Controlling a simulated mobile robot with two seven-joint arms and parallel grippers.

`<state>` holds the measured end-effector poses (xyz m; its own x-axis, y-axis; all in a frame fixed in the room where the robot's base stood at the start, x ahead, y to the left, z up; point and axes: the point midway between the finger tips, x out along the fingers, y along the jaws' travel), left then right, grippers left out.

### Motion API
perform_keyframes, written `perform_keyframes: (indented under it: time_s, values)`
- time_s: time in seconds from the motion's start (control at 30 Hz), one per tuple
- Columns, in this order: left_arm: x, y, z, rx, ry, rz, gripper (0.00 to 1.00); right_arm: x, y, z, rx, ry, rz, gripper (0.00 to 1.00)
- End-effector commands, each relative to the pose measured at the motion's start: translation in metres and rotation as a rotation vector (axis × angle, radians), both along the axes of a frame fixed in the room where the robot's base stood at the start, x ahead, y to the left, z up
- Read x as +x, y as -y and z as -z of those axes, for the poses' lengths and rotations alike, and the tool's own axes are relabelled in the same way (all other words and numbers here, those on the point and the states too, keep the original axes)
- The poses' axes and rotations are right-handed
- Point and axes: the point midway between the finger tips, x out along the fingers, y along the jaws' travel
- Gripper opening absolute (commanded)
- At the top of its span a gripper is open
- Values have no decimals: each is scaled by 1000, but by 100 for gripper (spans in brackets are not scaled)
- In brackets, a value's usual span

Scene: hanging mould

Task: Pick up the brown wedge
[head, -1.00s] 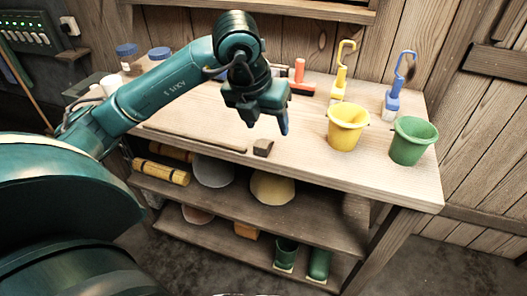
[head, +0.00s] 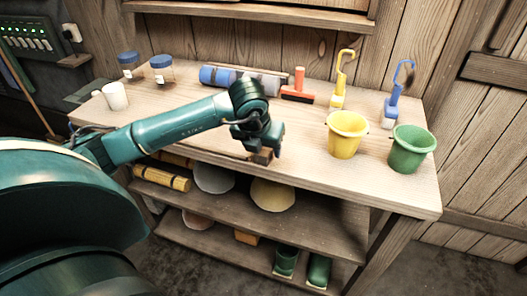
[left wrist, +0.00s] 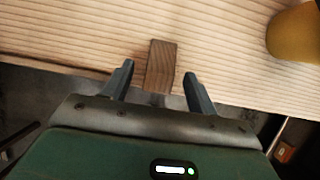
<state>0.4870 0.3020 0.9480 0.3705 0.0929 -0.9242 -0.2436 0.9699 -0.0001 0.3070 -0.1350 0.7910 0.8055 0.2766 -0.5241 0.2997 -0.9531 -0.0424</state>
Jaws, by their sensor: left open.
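The brown wedge (left wrist: 161,66) lies near the front edge of the wooden workbench (head: 370,178). In the head view the wedge (head: 263,156) is partly hidden by my left gripper (head: 262,150), which is just above and around it. In the left wrist view my left gripper (left wrist: 158,84) is open, with one finger on each side of the near end of the wedge. Gaps show between the wedge and both fingers. My right gripper is not in view.
A yellow bucket (head: 346,138) and a green bucket (head: 407,152) stand to the right of the wedge. A white mug (head: 115,96), jars, a blue-grey roll (head: 240,80) and a red brush (head: 298,90) are farther back. Shelves below hold several things.

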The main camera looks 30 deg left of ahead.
Motion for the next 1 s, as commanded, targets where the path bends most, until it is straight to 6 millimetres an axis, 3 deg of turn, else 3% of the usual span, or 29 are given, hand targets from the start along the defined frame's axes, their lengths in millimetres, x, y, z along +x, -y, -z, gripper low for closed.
perform_keyframes:
  time_s: [0.33, 0.9, 1.0]
  values:
    - [4, -1, 9, 0, 1, 0, 57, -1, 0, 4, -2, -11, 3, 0]
    - [4, -1, 9, 0, 1, 0, 11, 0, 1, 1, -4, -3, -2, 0]
    - [4, -1, 9, 0, 1, 0, 10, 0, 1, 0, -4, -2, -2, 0]
